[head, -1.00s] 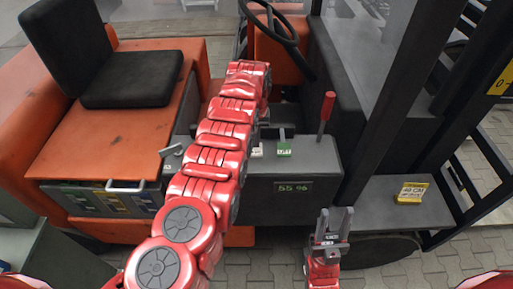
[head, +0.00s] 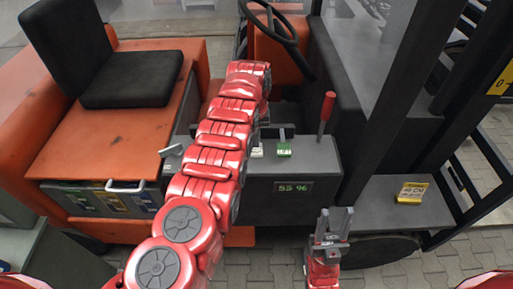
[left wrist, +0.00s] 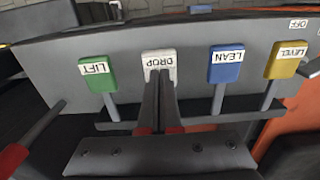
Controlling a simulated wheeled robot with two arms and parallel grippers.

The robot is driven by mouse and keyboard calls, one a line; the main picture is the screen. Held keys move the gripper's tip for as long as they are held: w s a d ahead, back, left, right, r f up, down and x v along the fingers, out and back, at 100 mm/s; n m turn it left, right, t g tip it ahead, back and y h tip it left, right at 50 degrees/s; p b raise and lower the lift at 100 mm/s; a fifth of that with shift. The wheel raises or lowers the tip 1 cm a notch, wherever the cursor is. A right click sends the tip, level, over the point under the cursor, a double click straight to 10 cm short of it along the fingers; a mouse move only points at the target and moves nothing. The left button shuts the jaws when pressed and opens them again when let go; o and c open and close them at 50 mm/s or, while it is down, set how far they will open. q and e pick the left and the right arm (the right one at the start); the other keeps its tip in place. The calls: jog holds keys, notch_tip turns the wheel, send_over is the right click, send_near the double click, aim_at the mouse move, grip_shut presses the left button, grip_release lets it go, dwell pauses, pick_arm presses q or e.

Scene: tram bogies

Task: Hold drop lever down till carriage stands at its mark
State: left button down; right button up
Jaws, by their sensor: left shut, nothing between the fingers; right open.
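The white DROP lever (left wrist: 158,62) stands between the green LIFT lever (left wrist: 96,72) and the blue LEAN lever (left wrist: 226,65) in the left wrist view. My left gripper (left wrist: 160,78) is shut and empty, its fingertips overlapping the lower part of the DROP tag; I cannot tell whether they touch it. In the head view my left arm hides the fingers, and the white lever (head: 257,152) shows just beside it. My right gripper (head: 332,222) is open and empty in front of the truck. I cannot make out the carriage or its mark for certain.
A yellow LEVEL lever (left wrist: 286,60) stands at the right of the row. A red-knobbed lever (head: 326,106) rises from the console, above a small display (head: 293,187) reading about 55 %. A yellow-edged card (head: 411,192) reading 40 CM stands on the ledge by the mast.

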pick_arm(q)
jog(key=shift+f, duration=0.15)
jog(key=shift+f+b, duration=1.35)
jog(key=shift+f, duration=0.5)
jog(key=shift+r, duration=0.15)
dwell(1.7)
jog(key=shift+r+p, duration=0.25)
jog(key=shift+p, duration=0.05)
notch_tip(320, 180, up, 6)
jog(key=shift+r+p, duration=0.15)
jog(key=shift+p, duration=0.95)
